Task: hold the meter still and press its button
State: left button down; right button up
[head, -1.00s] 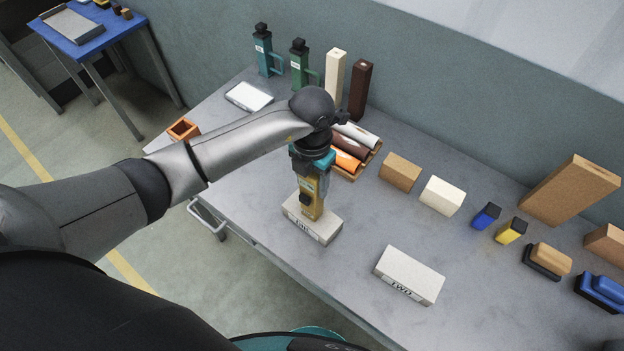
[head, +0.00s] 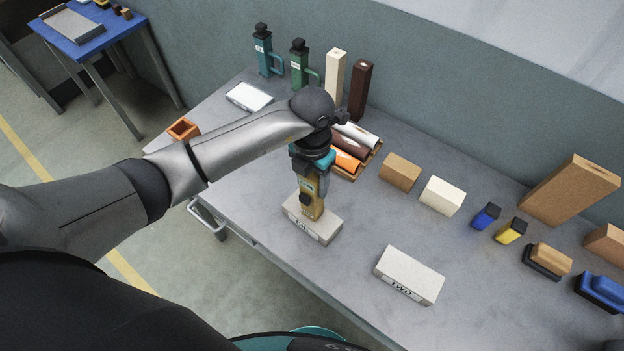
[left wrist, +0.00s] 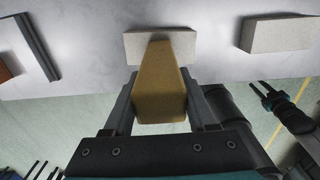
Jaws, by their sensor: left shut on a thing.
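The meter (head: 313,202) is a tall ochre-yellow body with a black part on its front side, perhaps the button. It stands upright on a pale block (head: 325,231) whose front lettering is hard to read. My left gripper (head: 310,178) comes down from above and is shut on its upper part. In the left wrist view the meter (left wrist: 160,85) sits between the two fingers, with the pale block (left wrist: 190,47) behind it. A dark arm end with finger-like tips, seemingly my right gripper (left wrist: 270,92), shows at the right of the left wrist view; its opening is unclear.
A pale block marked TWO (head: 409,275) lies to the right. Tall teal (head: 266,60) and green (head: 300,70) pieces stand at the back. The table's front edge is close.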

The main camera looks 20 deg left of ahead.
grip_shut()
dwell(1.4)
